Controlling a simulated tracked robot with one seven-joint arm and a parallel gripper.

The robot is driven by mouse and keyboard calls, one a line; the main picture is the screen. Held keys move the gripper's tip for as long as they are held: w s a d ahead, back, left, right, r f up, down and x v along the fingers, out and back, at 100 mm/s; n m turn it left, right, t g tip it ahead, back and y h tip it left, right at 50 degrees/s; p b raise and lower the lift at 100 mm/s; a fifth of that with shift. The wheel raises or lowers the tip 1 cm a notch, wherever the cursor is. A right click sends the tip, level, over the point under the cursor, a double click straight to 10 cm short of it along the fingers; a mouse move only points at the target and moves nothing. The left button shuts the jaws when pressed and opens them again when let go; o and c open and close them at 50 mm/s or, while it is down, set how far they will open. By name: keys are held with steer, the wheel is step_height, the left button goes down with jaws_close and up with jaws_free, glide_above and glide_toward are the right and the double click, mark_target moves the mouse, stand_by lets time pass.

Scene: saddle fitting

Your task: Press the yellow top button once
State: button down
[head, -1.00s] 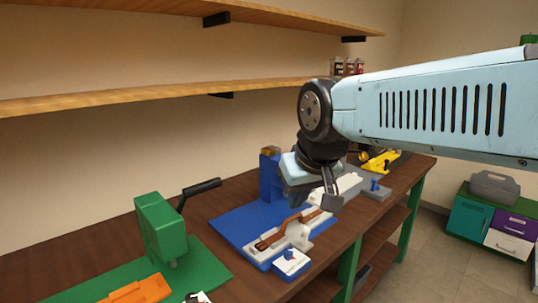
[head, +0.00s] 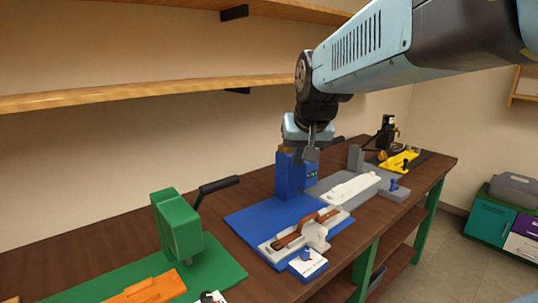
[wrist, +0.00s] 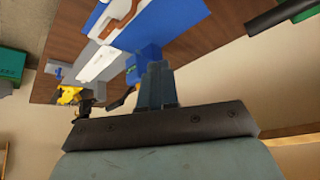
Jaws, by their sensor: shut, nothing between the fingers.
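The yellow top button (head: 284,149) shows as a small brownish-yellow cap on top of the blue tower (head: 291,176), at the back of the blue base. Only part of it shows in the head view, beside my gripper. My gripper (head: 311,155) is shut and empty, pointing down at the tower's top, overlapping its upper right side in the picture. I cannot tell whether it touches. In the wrist view my gripper's fingers (wrist: 154,68) are together.
The blue base (head: 245,222) carries a white fixture with a brown strap (head: 292,238). A green press (head: 178,226) with a black handle stands at left. A grey station (head: 350,187) and a yellow one (head: 400,161) stand at right. A shelf (head: 150,92) runs above.

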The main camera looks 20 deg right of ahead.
steer(key=w+d+m+t, duration=0.1)
steer(key=w+d+m, duration=0.1)
steer(key=w+d, duration=0.3)
steer(key=w+d+r+m+t, duration=0.1)
steer(key=w+d, duration=0.4)
steer(key=w, duration=0.8)
steer(key=w+d+m, duration=0.4)
steer(key=w+d, duration=0.1)
steer(key=w, duration=0.3)
steer(key=shift+w+d+r+t, duration=0.2)
steer(key=shift+w+d+t, duration=0.2)
steer(key=shift+f, duration=4.45)
steer(key=shift+f, duration=0.95)
steer(key=shift+r, duration=1.05)
steer(key=shift+r, duration=0.1)
